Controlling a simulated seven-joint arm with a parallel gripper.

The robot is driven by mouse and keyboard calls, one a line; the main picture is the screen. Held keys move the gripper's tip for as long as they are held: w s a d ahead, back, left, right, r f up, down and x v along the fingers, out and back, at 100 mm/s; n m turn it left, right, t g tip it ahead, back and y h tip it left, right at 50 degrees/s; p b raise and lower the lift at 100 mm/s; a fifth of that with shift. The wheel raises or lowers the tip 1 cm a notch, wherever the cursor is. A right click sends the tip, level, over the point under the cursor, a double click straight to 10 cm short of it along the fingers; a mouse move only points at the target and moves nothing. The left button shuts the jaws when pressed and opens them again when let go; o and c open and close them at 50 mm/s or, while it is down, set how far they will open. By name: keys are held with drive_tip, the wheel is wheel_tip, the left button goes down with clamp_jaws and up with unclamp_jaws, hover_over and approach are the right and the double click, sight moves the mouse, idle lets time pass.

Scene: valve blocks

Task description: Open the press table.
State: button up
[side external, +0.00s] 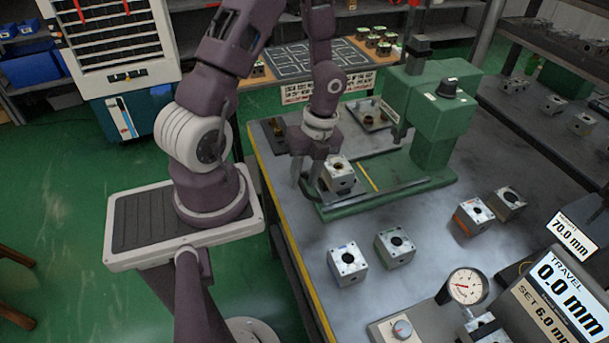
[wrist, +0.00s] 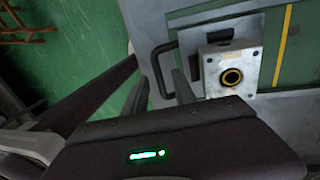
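The green press (side external: 440,115) stands on the workbench, with a flat green base and a yellow line across it. A metal valve block (side external: 340,175) with a dark round bore sits at the near left end of the press table; in the wrist view the block (wrist: 231,70) shows a yellow ring in its bore. A dark bar handle (wrist: 158,72) sticks out at the table's left edge. My gripper (side external: 308,170) points down beside the block at that edge. Its fingers (wrist: 160,92) are apart, one on either side of the handle bar; contact is unclear.
Several valve blocks stand on the bench in front of the press, including one near the front edge (side external: 347,264). A dial gauge (side external: 466,287) and a display reading 0.0 mm travel (side external: 562,292) stand at the front right. A marked board (side external: 303,60) lies behind.

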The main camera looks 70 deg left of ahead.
drive_tip(key=v, duration=0.7)
drive_tip(key=d+r+n+t+y, duration=0.25)
drive_tip(key=d+r+n, duration=0.25)
drive_tip(key=r+n, duration=0.45)
drive_tip(key=s+d+r+n+t+h, duration=0.2)
drive_tip(key=s+d+r+n+t, duration=0.3)
drive_tip(key=r, duration=0.6)
drive_tip(key=s+d+n, duration=0.2)
drive_tip(key=d+n, duration=0.1)
drive_tip(key=shift+d+n, duration=0.3)
drive_tip(key=shift+n, duration=0.05)
drive_tip(key=shift+r+t+h, duration=0.1)
drive_tip(key=shift+t+h, duration=0.15)
